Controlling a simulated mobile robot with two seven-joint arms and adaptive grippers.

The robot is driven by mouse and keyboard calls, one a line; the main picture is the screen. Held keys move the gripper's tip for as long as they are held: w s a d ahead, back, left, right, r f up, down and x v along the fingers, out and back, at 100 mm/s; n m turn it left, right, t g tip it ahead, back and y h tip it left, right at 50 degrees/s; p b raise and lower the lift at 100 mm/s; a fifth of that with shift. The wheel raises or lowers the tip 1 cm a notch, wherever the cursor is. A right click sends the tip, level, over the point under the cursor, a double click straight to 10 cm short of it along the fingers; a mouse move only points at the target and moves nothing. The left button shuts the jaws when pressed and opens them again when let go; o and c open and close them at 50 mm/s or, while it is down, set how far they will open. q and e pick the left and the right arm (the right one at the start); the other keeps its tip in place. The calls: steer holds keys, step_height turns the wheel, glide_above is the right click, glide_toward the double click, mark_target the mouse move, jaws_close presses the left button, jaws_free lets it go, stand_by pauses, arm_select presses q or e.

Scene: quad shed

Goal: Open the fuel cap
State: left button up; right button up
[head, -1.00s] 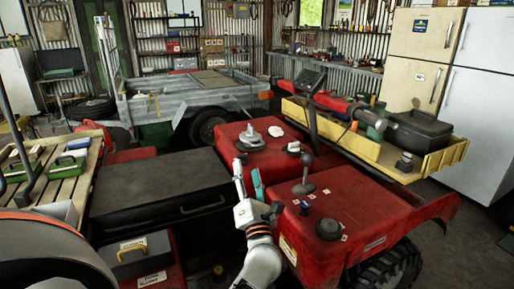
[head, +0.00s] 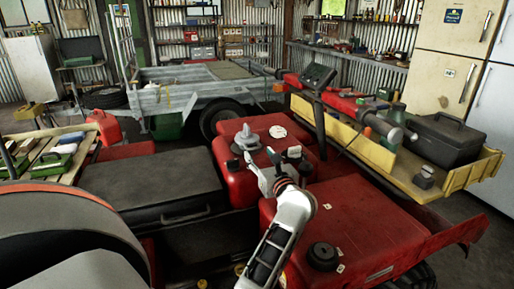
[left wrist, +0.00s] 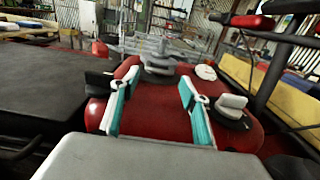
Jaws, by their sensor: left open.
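My left gripper (head: 262,163) is open and empty over the rear red tank-like body (head: 232,172). Its teal-padded fingers (left wrist: 160,82) also show in the left wrist view. A grey stepped knob (head: 248,140) stands just beyond the fingers; in the left wrist view it appears between and beyond the fingertips (left wrist: 160,62). A grey-topped cap on a dark base (head: 294,152) is right of the gripper; it also shows in the left wrist view (left wrist: 231,108). A black round cap (head: 323,256) sits on the nearer red body (head: 370,215). Which is the fuel cap is unclear. My right gripper is out of view.
A white disc (head: 278,131) lies on the rear red body. A dark flat case (head: 150,183) is at left. A yellow-sided tray (head: 455,180) holds a black toolbox (head: 446,140) at right. A grey trailer (head: 165,97) stands behind.

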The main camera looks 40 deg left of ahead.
mark_target(255, 148)
arm_select(q)
steer(key=x, duration=0.5)
steer(key=shift+w+a, duration=0.15)
steer(key=shift+a, duration=0.15)
steer(key=c, duration=1.3)
